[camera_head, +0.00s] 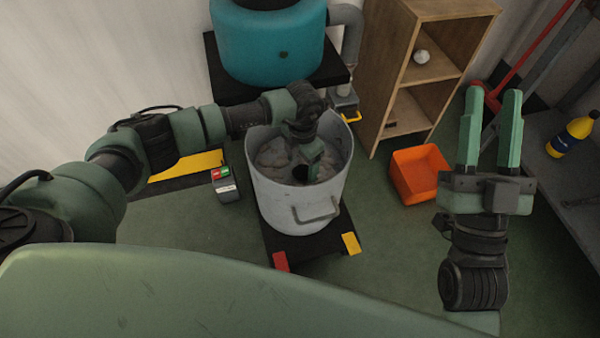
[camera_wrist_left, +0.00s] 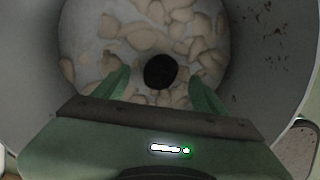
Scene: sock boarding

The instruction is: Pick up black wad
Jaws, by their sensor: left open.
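The black wad (camera_wrist_left: 160,72) is a small round dark lump lying in the grey bucket, and it shows in the left wrist view between and just beyond my left fingertips. In the head view it is a dark spot (camera_head: 300,174) beside the left gripper. My left gripper (camera_head: 308,172) reaches down into the bucket (camera_head: 283,205); its open fingers also show in the left wrist view (camera_wrist_left: 160,85), apart on either side of the wad. Whether they touch it I cannot tell. My right gripper (camera_head: 491,95) is open and empty, pointing away at the right.
Pale lumpy pieces (camera_wrist_left: 140,38) cover the bucket's bottom around the wad. The bucket's wall surrounds my left gripper. An orange bin (camera_head: 418,176), a wooden shelf (camera_head: 385,70) and a teal tank (camera_head: 268,45) stand nearby. A yellow bottle (camera_head: 572,137) is at the right.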

